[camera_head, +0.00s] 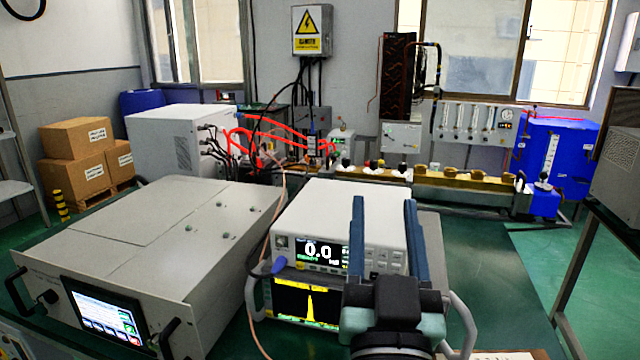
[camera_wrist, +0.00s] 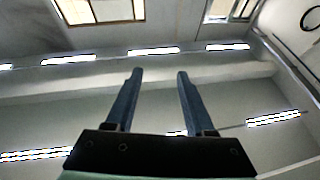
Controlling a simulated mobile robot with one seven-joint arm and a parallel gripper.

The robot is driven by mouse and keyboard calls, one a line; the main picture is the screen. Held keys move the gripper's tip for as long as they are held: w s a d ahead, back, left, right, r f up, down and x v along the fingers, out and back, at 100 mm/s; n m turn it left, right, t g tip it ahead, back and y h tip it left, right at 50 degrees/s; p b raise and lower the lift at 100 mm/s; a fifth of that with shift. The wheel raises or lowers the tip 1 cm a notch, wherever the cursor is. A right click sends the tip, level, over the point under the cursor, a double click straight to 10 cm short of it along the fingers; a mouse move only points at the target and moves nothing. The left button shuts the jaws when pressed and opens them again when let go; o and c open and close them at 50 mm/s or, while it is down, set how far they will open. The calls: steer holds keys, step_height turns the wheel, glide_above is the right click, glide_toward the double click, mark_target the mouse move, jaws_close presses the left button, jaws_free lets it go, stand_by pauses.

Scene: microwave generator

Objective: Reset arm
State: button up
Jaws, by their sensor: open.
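My gripper (camera_head: 384,204) is raised in front of the white power meter, its two blue fingers pointing up and apart, with nothing between them. In the wrist view my gripper (camera_wrist: 155,75) is also open and empty, against the wall and ceiling with light strips. The lower part of my arm is mostly cut off by the bottom edge of the head view.
A white meter (camera_head: 350,200) reading 0.0 sits on an instrument with a yellow trace screen (camera_head: 305,302). A large grey generator box (camera_head: 150,245) stands left. Cardboard boxes (camera_head: 75,140), a blue tank (camera_head: 555,150) and a waveguide line (camera_head: 465,183) stand behind.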

steer(key=s+a+r+n+t+y, duration=0.1)
steer(key=s+a+r+t, duration=0.15)
steer(key=s+r, duration=0.45)
steer(key=s+a+r+n+t+y, duration=0.1)
steer(key=s+a+r+t, duration=0.2)
steer(key=r, duration=0.9)
step_height(320, 180, up, 18)
steer(key=a+p, duration=0.1)
steer(key=p, duration=1.6)
steer(key=shift+s+a+g, duration=0.25)
steer(key=shift+s+g, duration=0.1)
steer(key=shift+f, duration=0.15)
